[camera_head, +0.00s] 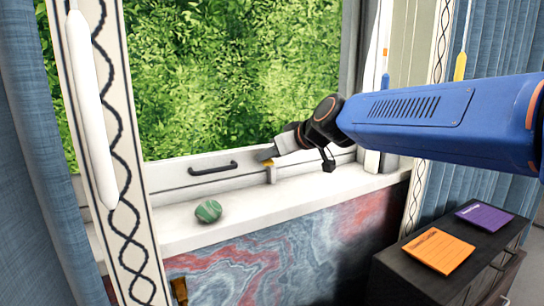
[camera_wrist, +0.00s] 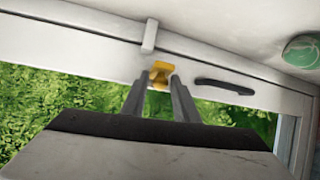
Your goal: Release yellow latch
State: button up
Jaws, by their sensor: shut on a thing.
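The yellow latch (camera_wrist: 160,70) sits on the white lower window frame, between a small white block (camera_wrist: 149,37) and the dark handle (camera_wrist: 226,86) in the wrist view. In the head view only a small yellow bit of the latch (camera_head: 268,163) shows below my gripper (camera_head: 263,156). My gripper also shows in the wrist view (camera_wrist: 159,80), its two grey fingers reaching to either side of the latch and shut on it. The fingertips hide part of the latch's lower end.
The dark handle (camera_head: 213,168) sticks out of the window frame. At right, a dark cabinet holds an orange card (camera_head: 437,250) and a purple one (camera_head: 484,216). Blue curtains hang at both sides.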

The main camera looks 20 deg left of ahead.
jog(key=shift+w+a+r+g+h, duration=0.1)
jog(key=shift+a+r+g+h, duration=0.1)
jog(key=shift+r+g+h, duration=0.35)
jog(key=shift+w+a+r+g+h, duration=0.1)
jog(key=shift+a+g+h, duration=0.2)
jog(key=shift+h, duration=0.55)
jog(key=shift+d, duration=0.1)
jog(key=o, duration=0.8)
jog(key=shift+d+r, duration=0.25)
jog(key=v, duration=1.6)
jog(key=shift+d+r, duration=0.2)
jog(key=shift+r, duration=0.05)
